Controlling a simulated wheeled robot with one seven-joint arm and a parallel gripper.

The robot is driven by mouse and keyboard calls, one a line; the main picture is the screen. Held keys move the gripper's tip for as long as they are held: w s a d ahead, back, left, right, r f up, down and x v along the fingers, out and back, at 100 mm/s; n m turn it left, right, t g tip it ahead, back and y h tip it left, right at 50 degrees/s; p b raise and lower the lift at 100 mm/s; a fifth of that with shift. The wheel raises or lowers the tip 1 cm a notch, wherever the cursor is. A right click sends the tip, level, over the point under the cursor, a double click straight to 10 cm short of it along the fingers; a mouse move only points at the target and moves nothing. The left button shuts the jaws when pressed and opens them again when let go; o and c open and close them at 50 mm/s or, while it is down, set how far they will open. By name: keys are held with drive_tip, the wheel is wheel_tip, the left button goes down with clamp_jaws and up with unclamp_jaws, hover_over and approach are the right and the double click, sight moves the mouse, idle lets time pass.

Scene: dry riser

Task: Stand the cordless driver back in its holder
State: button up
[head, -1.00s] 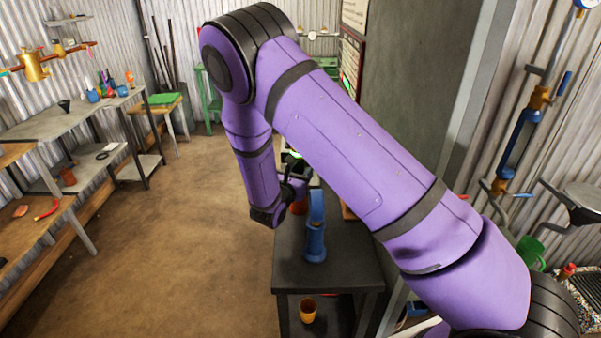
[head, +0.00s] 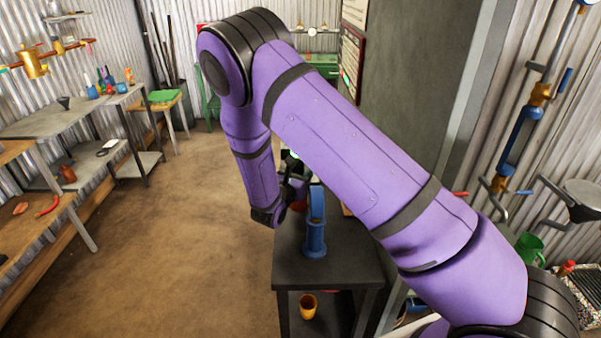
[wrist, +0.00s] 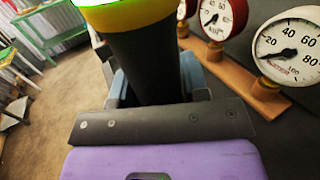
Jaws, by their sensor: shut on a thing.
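My gripper (wrist: 155,92) is shut on a dark, thick-handled thing with a yellow and bright green top, which looks like the cordless driver (wrist: 148,62). In the wrist view the driver stands up between the fingers, its top cut off by the frame edge. In the head view only a bit of green and black shows beside my arm. A blue upright stand with a round foot, perhaps the holder (head: 315,240), stands on the dark table (head: 300,268), close to the right of my wrist. My arm hides much of the area behind it.
In the wrist view, dial gauges (wrist: 288,48) stand on a wooden board (wrist: 232,78) to the right of the driver. An orange cup (head: 308,306) sits on the table's lower shelf. A grey pillar (head: 410,100) rises behind my arm. The floor to the left is open.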

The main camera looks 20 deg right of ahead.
drive_tip(key=shift+f, duration=0.8)
drive_tip(key=o, duration=1.3)
drive_tip(key=shift+c, duration=0.2)
drive_tip(key=v, duration=1)
drive_tip(key=shift+s+a+f, duration=0.1)
drive_tip(key=shift+s+a, duration=0.2)
drive_tip(key=shift+a, duration=0.05)
